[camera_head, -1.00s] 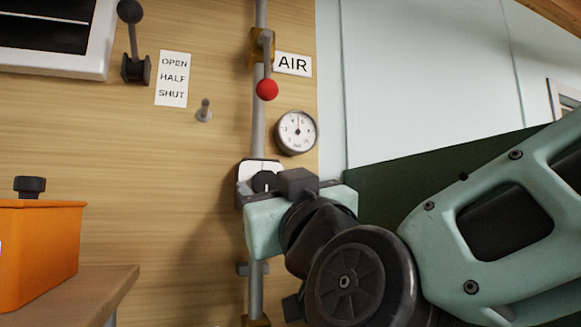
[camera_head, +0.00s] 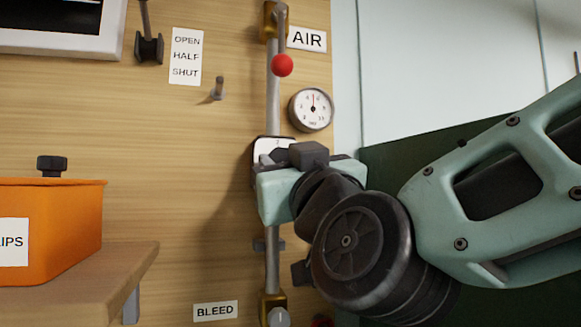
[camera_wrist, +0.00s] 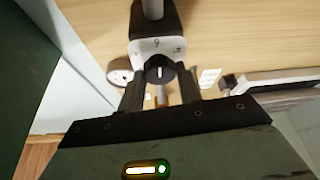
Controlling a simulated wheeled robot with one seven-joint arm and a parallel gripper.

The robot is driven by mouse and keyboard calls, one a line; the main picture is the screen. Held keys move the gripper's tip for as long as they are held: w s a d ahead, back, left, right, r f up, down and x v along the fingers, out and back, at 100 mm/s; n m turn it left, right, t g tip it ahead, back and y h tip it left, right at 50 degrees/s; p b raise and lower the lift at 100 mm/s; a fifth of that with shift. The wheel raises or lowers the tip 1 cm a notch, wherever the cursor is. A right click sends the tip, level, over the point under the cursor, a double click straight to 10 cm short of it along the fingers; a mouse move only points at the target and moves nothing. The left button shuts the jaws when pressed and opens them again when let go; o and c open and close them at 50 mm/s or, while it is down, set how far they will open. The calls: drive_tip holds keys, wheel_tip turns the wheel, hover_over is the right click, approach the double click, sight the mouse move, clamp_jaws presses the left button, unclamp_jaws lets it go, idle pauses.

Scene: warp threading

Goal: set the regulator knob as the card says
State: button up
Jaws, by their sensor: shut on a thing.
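The regulator knob (camera_wrist: 160,69) is black with a white pointer line. It sits in front of a white scale plate (camera_wrist: 141,48) whose small marks I cannot read surely. My gripper (camera_wrist: 160,86) has one finger on each side of the knob and is shut on it. In the head view my gripper (camera_head: 282,160) covers most of the knob, and the scale plate (camera_head: 263,146) shows above it. The round gauge (camera_head: 311,110) above right has its needle pointing about straight up. No card with a regulator setting is readable in these views.
An OPEN/HALF/SHUT card (camera_head: 186,56) is on the wooden wall at upper left. An orange bin (camera_head: 60,225) stands on a shelf (camera_head: 110,270). A BLEED label (camera_head: 215,311) is below.

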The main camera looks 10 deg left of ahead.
drive_tip(key=shift+s+a+m+t+h+b, duration=0.1)
drive_tip(key=shift+m+t+h+b, duration=0.15)
drive_tip(key=shift+m+h+b, duration=1.9)
drive_tip(key=shift+w+a+m+t+h+b, duration=0.15)
drive_tip(key=shift+m+h+b, duration=0.7)
drive_tip(key=shift+m, duration=2.45)
drive_tip(key=shift+s+d+m+t+h+b, duration=0.25)
drive_tip(key=shift+m+h+b, duration=0.75)
drive_tip(key=shift+m+b, duration=1.35)
drive_tip(key=shift+w+a+m+p, duration=0.1)
drive_tip(key=shift+a+m+p, duration=0.1)
drive_tip(key=shift+m+p, duration=0.3)
drive_tip(key=o, duration=1)
drive_tip(key=b+v, duration=0.7)
drive_tip(key=v, duration=1)
drive_tip(key=shift+s, duration=0.25)
